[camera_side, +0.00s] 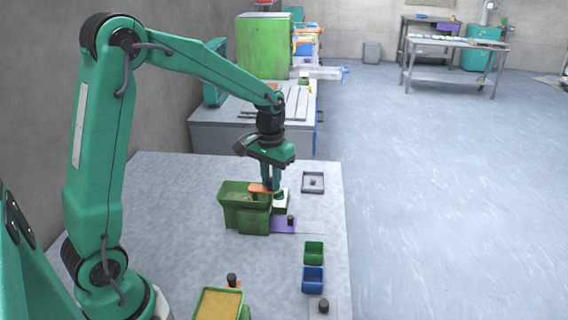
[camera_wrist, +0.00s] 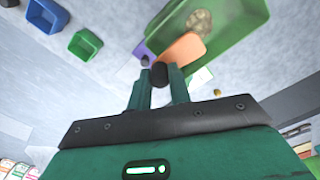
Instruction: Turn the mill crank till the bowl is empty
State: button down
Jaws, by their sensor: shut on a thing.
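The green mill (camera_side: 246,222) stands on the table, with its open bowl (camera_side: 229,187) on top. In the wrist view the bowl (camera_wrist: 232,42) holds a small brownish heap (camera_wrist: 200,22) on its floor. The orange crank (camera_side: 259,188) lies across the mill's right side; it also shows in the wrist view (camera_wrist: 184,49). My gripper (camera_side: 273,190) points down at the crank's outer end. In the wrist view my gripper (camera_wrist: 160,84) is shut on the dark crank knob (camera_wrist: 159,74), between its two fingers.
A purple plate (camera_side: 282,227) with a black knob lies beside the mill. A green bin (camera_side: 314,247) and a blue bin (camera_side: 313,274) stand right of it. A container of yellow powder (camera_side: 217,305) is at the front. A grey square frame (camera_side: 313,174) lies behind. The table's left is clear.

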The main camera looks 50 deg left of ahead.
aim_at(253, 185)
jog(key=shift+s, duration=0.1)
jog(key=shift+s+d, duration=0.35)
jog(key=shift+s, duration=0.4)
jog(key=shift+s, duration=0.9)
jog(key=shift+s+a, duration=0.3)
jog(key=shift+s, duration=0.45)
jog(key=shift+s+a+r, duration=0.1)
jog(key=shift+s+a, duration=0.55)
